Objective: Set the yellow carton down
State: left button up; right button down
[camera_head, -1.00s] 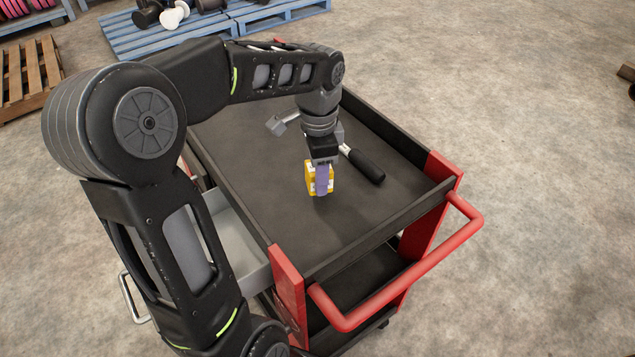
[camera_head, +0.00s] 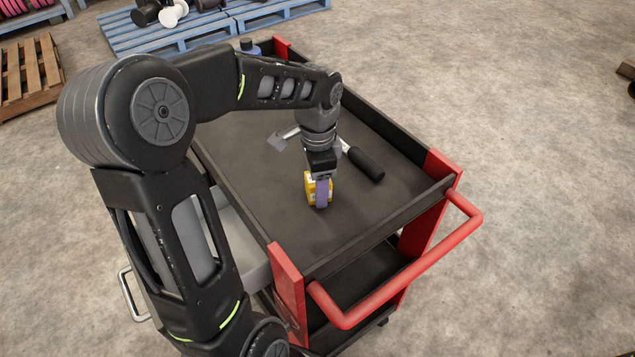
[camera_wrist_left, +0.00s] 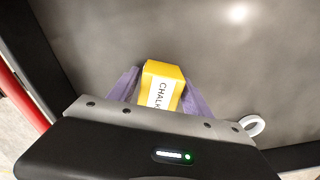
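The yellow carton (camera_head: 310,187) is held upright by my left gripper (camera_head: 321,204) over the black top of the red-and-black cart (camera_head: 250,165), towards the handle end. In the left wrist view the carton (camera_wrist_left: 164,70) shows a white label with "CHALK" and sits between the two purple fingers of my left gripper (camera_wrist_left: 160,88), which are shut on it. The carton's underside is close to the cart top; whether it touches cannot be told. My right gripper is not in view.
A tool with a black grip (camera_head: 366,164) lies beyond the gripper. A blue-capped bottle (camera_head: 249,47) stands at the far end. A white ring-shaped thing (camera_wrist_left: 252,125) shows in the wrist view. Raised rims edge the cart; its top towards the red handle (camera_head: 410,285) is clear.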

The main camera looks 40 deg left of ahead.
pick_arm(q)
jog(key=shift+o, duration=0.8)
jog(key=shift+r, duration=0.45)
notch_tip(320, 180, up, 12)
jog(key=shift+f, duration=0.25)
